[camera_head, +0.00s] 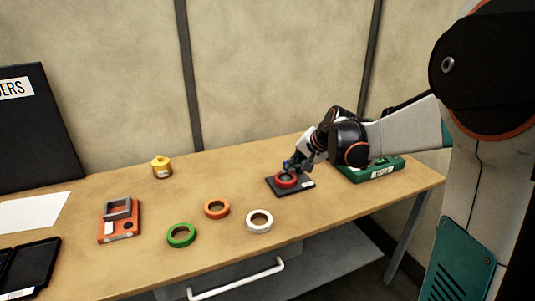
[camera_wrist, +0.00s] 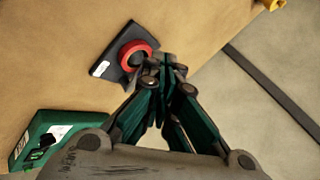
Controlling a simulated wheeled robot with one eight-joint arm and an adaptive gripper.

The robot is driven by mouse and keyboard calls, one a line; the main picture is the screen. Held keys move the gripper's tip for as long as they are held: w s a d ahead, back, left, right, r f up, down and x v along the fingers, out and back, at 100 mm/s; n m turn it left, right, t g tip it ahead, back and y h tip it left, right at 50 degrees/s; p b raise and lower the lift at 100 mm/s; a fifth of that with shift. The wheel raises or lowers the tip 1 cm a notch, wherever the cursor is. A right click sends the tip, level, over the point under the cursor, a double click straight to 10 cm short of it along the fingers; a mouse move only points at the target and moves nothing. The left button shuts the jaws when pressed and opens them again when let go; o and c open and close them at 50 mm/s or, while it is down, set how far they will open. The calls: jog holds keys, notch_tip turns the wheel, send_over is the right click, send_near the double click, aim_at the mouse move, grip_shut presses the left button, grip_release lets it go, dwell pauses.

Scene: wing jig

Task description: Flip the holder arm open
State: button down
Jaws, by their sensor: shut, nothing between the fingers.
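A black base plate (camera_head: 305,186) with a small white label lies on the table, and a red ring (camera_head: 286,182) with a dark centre sits on it. In the wrist view the plate (camera_wrist: 112,50) and the ring (camera_wrist: 149,46) are just beyond my fingers. My gripper (camera_head: 288,168) is shut and empty, with its tips close to the ring's edge; I cannot tell whether they touch. A hinged holder arm cannot be made out; my fingers cover part of the plate. An orange block (camera_head: 119,231) with a grey frame (camera_head: 118,208) stands further left.
A green case (camera_head: 372,174) lies under my forearm, to the right of the plate. Green (camera_head: 171,240), orange (camera_head: 207,212) and white (camera_head: 249,226) rings lie in front. A yellow piece (camera_head: 161,168) stands near the back. Black trays (camera_head: 35,268) are at left.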

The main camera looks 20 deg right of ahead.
jog(key=w+d+f+m, duration=0.2)
jog(key=d, duration=0.4)
jog(key=w+d+f+m+t+y+p, duration=0.1)
jog(key=w+d+f+m, duration=0.1)
jog(key=d, duration=0.4)
jog(key=shift+d+f, duration=0.2)
jog(key=shift+f, duration=0.45)
jog(key=b+x, duration=0.2)
jog(key=x, duration=0.7)
jog(key=shift+w+f+b, duration=0.15)
jog(key=shift+f+b, duration=0.1)
jog(key=shift+b, duration=0.15)
jog(key=w, duration=0.1)
jog(key=w+a+b, duration=0.1)
jog(key=w, duration=0.1)
jog(key=shift+w+f, duration=0.1)
jog(key=shift+f, duration=0.05)
jog(key=shift+w+a, duration=0.2)
jog(key=shift+w, duration=0.3)
